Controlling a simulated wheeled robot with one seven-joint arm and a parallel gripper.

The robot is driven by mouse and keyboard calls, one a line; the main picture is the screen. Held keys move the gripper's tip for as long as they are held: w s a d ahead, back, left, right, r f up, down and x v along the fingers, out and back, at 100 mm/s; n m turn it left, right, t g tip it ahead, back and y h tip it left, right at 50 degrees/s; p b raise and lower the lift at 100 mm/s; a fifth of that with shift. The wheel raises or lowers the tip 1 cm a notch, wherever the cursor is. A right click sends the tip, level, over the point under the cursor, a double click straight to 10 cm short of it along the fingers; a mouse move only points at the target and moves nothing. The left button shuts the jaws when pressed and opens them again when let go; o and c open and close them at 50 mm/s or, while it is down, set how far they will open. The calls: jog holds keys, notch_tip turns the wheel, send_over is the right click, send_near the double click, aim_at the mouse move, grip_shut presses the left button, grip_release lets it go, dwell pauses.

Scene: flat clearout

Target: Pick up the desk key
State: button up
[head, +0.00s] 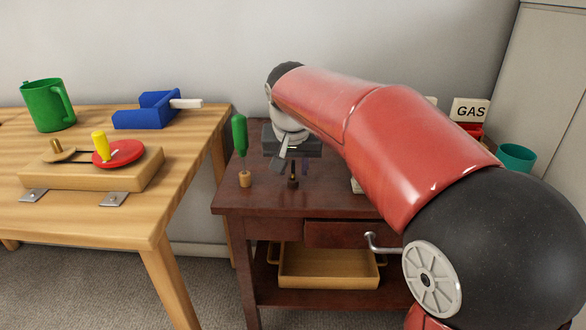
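My gripper (292,166) points down over the dark wooden side table (235,200). One pale finger shows, but the other is unclear, so I cannot tell how far apart the fingers are. A small dark upright piece (293,181) stands on the table just below the gripper. I cannot tell whether it is the desk key or something that holds it. No thing in view can be clearly made out as the desk key. My red arm hides the right part of the tabletop.
A green-handled tool (240,134) stands upright left of my gripper. The table has a drawer (335,234) and a wooden tray (328,269) below. A workbench (95,222) stands left.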

aim_at(293, 161)
grip_shut()
jog(key=shift+r, duration=0.1)
notch_tip(293, 161, up, 20)
jog(key=p, duration=0.5)
jog(key=c, duration=0.6)
grip_release()
jog(key=shift+c, duration=0.2)
grip_shut()
